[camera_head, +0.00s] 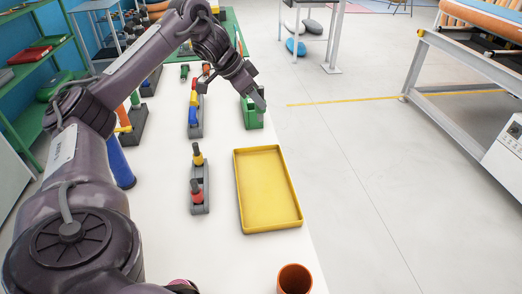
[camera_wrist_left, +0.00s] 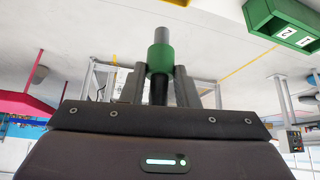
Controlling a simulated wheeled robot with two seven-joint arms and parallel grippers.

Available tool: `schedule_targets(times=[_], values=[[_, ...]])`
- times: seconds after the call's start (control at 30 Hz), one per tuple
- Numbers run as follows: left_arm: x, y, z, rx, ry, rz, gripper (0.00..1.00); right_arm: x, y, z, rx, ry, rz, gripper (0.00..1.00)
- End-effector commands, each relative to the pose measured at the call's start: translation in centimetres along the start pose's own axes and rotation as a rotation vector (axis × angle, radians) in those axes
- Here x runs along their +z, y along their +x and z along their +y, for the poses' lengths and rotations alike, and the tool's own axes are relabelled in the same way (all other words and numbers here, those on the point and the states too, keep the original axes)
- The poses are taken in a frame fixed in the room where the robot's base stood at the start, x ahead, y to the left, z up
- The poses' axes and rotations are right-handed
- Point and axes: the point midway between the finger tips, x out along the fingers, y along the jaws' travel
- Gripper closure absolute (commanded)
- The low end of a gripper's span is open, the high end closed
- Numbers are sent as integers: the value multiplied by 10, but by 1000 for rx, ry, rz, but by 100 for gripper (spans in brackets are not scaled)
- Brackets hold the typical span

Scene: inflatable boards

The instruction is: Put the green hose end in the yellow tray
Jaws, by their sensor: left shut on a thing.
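My left gripper (camera_head: 257,97) is over the far right part of the white table, in front of a green box. In the left wrist view, its fingers (camera_wrist_left: 158,88) are shut on the green hose end (camera_wrist_left: 160,58), which has a green collar, a grey tip and a black lower part. I cannot make out the hose end in the head view. The yellow tray (camera_head: 285,190) lies flat and empty on the table, nearer than the gripper and apart from it. My right gripper is not in view.
The green box (camera_head: 252,118) stands beyond the tray; its labels show in the left wrist view (camera_wrist_left: 288,25). Grey racks with coloured hose ends, such as the near rack (camera_head: 206,182), stand left of the tray. An orange cup (camera_head: 294,279) stands at the near edge.

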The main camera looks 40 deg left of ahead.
Motion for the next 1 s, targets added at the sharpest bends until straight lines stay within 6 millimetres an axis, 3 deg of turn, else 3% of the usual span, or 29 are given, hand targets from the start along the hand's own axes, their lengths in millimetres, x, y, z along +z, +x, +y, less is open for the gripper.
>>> schedule_targets(times=[0.03, 0.17, 0.5, 1.0], values=[[11, 17, 1, 2, 0, -3, 94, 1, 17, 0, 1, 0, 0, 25], [32, 46, 0, 2, -2, -6, 94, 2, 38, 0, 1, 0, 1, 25], [71, 107, 0, 0, 0, -4, 94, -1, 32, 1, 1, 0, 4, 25], [101, 155, 0, 1, 0, -2, 94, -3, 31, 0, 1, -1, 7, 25]])
